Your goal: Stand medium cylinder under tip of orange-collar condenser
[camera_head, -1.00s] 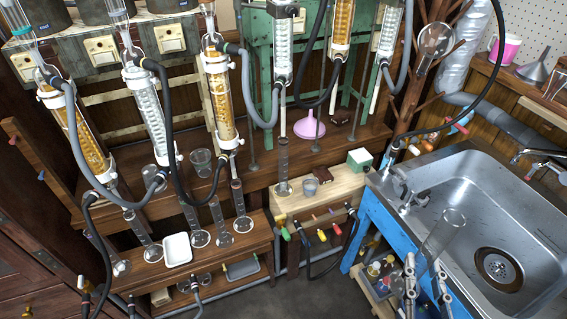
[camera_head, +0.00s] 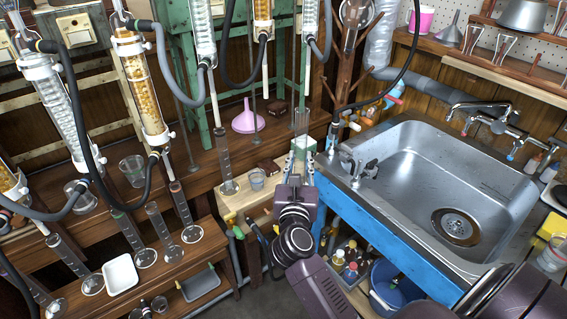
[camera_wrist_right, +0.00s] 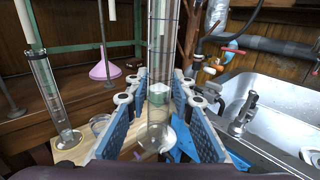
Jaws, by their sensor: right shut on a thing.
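My right gripper (camera_head: 301,163) is shut on a clear glass cylinder (camera_head: 301,122), which it holds upright in front of the rack. In the right wrist view the cylinder (camera_wrist_right: 161,50) stands between the blue finger pads of the gripper (camera_wrist_right: 159,105). Another clear cylinder (camera_head: 225,165) stands on the wooden bench to the left, under a clear condenser (camera_head: 204,35) with a long white tip. A condenser with amber filling (camera_head: 140,85) hangs farther left, and another amber one (camera_head: 263,15) hangs at the top. I cannot tell which has an orange collar. My left gripper is out of view.
A small beaker (camera_head: 257,180) stands on the pale wooden block (camera_head: 234,203). A pink funnel (camera_head: 248,120) is behind it. Several cylinders and a white tray (camera_head: 120,274) stand on the low bench at left. The sink (camera_head: 420,170) is at right.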

